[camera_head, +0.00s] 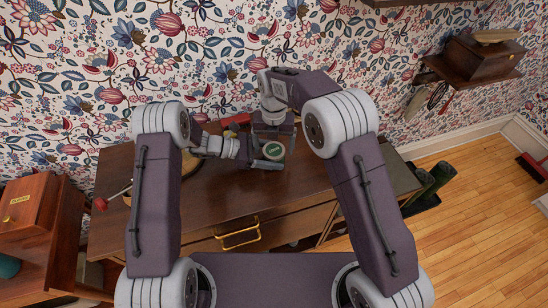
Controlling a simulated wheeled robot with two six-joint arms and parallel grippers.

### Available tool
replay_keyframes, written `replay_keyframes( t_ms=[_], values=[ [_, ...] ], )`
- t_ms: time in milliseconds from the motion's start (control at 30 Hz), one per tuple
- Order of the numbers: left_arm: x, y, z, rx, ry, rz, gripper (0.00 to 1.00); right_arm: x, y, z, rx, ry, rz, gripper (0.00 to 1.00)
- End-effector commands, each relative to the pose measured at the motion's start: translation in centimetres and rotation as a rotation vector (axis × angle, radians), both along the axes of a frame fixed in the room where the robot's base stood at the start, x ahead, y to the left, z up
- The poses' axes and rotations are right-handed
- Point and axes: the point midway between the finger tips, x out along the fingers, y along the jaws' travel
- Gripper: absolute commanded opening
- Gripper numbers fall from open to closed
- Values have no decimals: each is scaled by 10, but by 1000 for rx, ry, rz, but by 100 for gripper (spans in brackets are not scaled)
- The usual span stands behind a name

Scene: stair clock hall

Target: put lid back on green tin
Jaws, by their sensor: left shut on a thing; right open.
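I cannot tell whether the lid and tin are together or apart. My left gripper (265,155) comes in from the left and is shut on this green thing. My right gripper (273,130) points down just behind and above it, open. The arms hide part of the sideboard top, and no separate lid can be made out.
The sideboard (230,200) has a drawer with a yellow handle (238,236). A red object (236,121) lies at its back, and a red-ended stick (101,203) at its left. A wooden cabinet (28,200) stands left. Dark boots (438,176) stand right. The sideboard's front is mostly clear.

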Motion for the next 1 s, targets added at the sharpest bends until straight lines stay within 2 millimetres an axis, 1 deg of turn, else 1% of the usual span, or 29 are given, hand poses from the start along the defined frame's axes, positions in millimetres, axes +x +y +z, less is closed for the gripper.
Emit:
replay_keyframes(
  t_ms=[133,167,200,267,300,400,467,500,600,700,967,1000],
  values=[
    [0,0,0,-1,0,0,0,0,0,0,0,0,0,86],
    [0,0,0,-1,0,0,0,0,0,0,0,0,0,83],
    [0,0,0,-1,0,0,0,0,0,0,0,0,0,72],
    [0,0,0,-1,0,0,0,0,0,0,0,0,0,55],
    [0,0,0,-1,0,0,0,0,0,0,0,0,0,44],
    [0,0,0,-1,0,0,0,0,0,0,0,0,0,18],
    [0,0,0,-1,0,0,0,0,0,0,0,0,-5,18],
    [0,0,0,0,0,0,0,0,0,0,0,1,-34,17],
    [0,0,0,-1,0,0,0,0,0,0,0,0,-180,17],
    [0,0,0,0,0,1,0,0,0,0,-1,0,-283,17],
    [0,0,0,0,0,1,0,0,-1,0,-2,0,-300,17],
    [0,1,0,0,0,1,0,0,-1,0,-3,0,-299,74]
  ],
)
